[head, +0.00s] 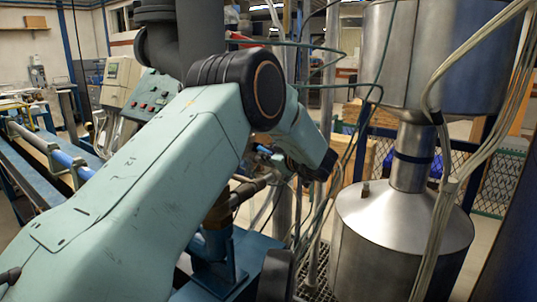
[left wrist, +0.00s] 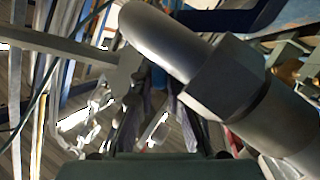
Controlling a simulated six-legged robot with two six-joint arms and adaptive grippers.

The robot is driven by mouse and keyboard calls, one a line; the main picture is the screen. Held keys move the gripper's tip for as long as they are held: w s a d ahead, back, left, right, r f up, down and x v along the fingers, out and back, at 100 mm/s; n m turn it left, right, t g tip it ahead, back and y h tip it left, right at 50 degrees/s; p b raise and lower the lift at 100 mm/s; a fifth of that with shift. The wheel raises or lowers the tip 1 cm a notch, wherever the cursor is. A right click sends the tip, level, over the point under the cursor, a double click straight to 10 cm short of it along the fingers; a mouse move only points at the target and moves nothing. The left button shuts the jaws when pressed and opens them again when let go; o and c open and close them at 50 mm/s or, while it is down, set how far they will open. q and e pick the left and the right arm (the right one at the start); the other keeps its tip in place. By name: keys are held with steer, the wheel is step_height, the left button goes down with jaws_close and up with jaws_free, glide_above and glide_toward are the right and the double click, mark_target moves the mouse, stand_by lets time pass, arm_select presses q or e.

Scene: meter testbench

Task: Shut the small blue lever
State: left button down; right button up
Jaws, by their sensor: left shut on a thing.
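My left arm comes in from the left in the head view and bends down at its elbow. Its wrist end hides most of the left gripper there. In the left wrist view the left gripper (left wrist: 158,110) points up the picture, its dark fingers close together. A small blue piece, which looks like the small blue lever (left wrist: 158,78), shows between the fingertips, and the gripper is shut on it. The lever's far end and its pivot are hard to make out. A thick grey pipe with a hex nut (left wrist: 226,82) passes close by on the right. My right gripper is not in view.
In the head view a large steel tank (head: 400,240) stands to the right, with hanging cables (head: 447,120) before it. A control box with buttons (head: 152,96) and a blue-railed bench (head: 60,155) are at left. Pipes crowd the space around the gripper.

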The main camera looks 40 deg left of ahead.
arm_select(q)
steer(key=shift+r, duration=0.15)
steer(key=c, duration=1.7)
jaws_free()
steer(key=o, duration=0.4)
steer(key=shift+s+d+r, duration=0.1)
steer(key=shift+s+d, duration=0.05)
steer(key=shift+s, duration=0.05)
steer(key=shift+c, duration=0.2)
steer(key=shift+w+f, duration=0.15)
steer(key=shift+f, duration=0.05)
steer(key=v, duration=1.2)
steer(key=shift+r, duration=0.1)
